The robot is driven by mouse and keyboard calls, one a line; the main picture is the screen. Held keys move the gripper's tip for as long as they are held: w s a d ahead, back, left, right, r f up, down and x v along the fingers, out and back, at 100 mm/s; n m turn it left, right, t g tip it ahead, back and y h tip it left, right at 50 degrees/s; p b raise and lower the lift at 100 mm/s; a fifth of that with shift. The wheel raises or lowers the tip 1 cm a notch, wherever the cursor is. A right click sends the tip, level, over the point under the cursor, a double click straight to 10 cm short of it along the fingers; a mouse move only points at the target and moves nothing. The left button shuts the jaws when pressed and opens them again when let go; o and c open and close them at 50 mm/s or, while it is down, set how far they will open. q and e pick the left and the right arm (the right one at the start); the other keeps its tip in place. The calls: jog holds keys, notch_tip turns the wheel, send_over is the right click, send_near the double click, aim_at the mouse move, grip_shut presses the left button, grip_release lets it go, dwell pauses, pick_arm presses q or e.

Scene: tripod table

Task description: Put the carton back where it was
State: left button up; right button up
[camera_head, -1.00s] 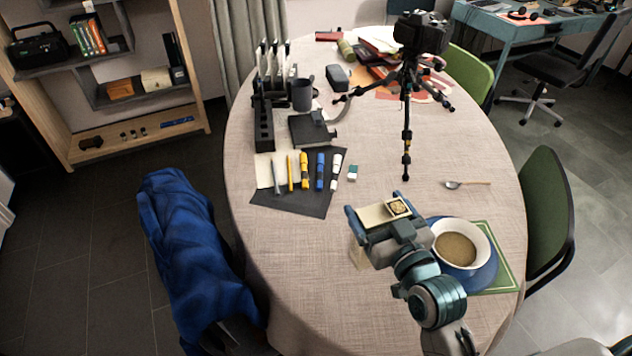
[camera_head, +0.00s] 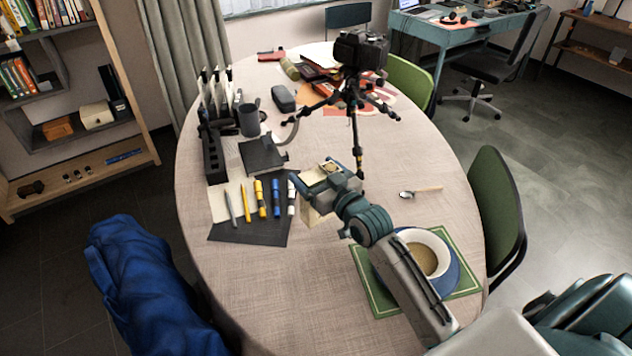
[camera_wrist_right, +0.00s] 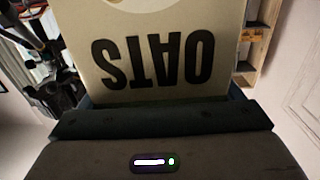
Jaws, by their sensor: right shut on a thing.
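The carton (camera_head: 314,213) is cream coloured, and its top carries a small round patch. My right gripper (camera_head: 327,177) is shut on it, above the table just right of the marker pens. In the right wrist view the carton (camera_wrist_right: 160,70) fills the top middle. Its word "OATS" reads upside down there, and the gripper's dark jaw edge (camera_wrist_right: 160,118) crosses below it. The gripper hides part of the carton in the head view. I cannot tell whether its bottom touches the cloth. My left gripper is not in view.
A camera on a tripod (camera_head: 353,95) stands just behind the carton. Pens lie on a dark sheet (camera_head: 255,232) to its left. A bowl (camera_head: 443,250) on a green-edged mat (camera_head: 372,288) sits under my forearm. A spoon (camera_head: 425,190) lies right. The front left tablecloth is clear.

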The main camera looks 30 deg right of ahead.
jog(key=shift+f, duration=1.85)
jog(key=o, duration=1.4)
jog(key=shift+o, duration=0.5)
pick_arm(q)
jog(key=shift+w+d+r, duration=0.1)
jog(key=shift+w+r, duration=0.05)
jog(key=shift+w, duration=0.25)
